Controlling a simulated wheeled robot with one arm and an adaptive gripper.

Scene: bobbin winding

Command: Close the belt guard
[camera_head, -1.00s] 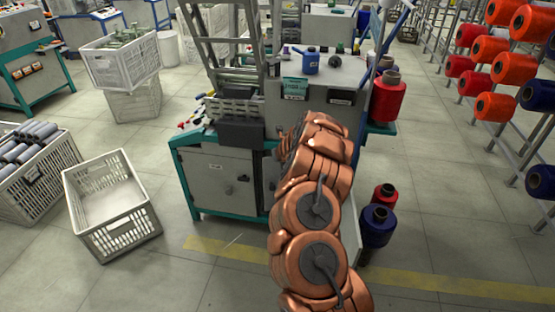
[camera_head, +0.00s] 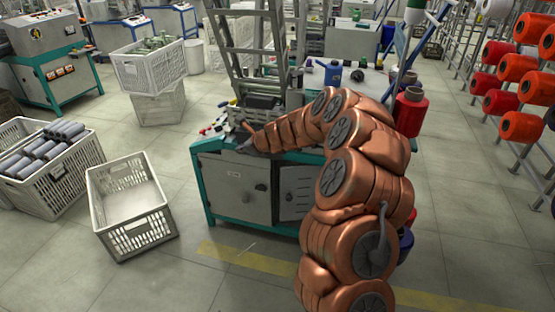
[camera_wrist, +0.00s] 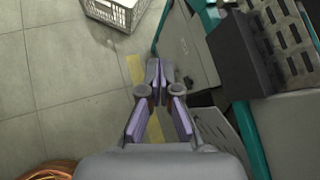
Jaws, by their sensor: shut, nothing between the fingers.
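The winding machine's teal-and-grey cabinet (camera_head: 233,187) stands mid-picture. A slotted grey panel (camera_head: 297,192), likely the belt guard, shows at its lower front right, partly behind my arm. A slotted panel also shows at lower right in the wrist view (camera_wrist: 220,137), set at an angle. I cannot tell how far it stands open. My gripper (camera_head: 246,146) is at the machine's left front, above the cabinet door, small in the head view. In the wrist view my gripper (camera_wrist: 159,72) is shut and empty, its tips over the floor beside the cabinet and apart from the slotted panel.
A dark box (camera_wrist: 243,58) and a perforated grey plate (camera_wrist: 283,42) lie right of my fingers. An empty white crate (camera_head: 130,229) stands on the floor at left, beside a crate of grey bobbins (camera_head: 25,200). A red cone (camera_head: 410,112) stands at the machine's right.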

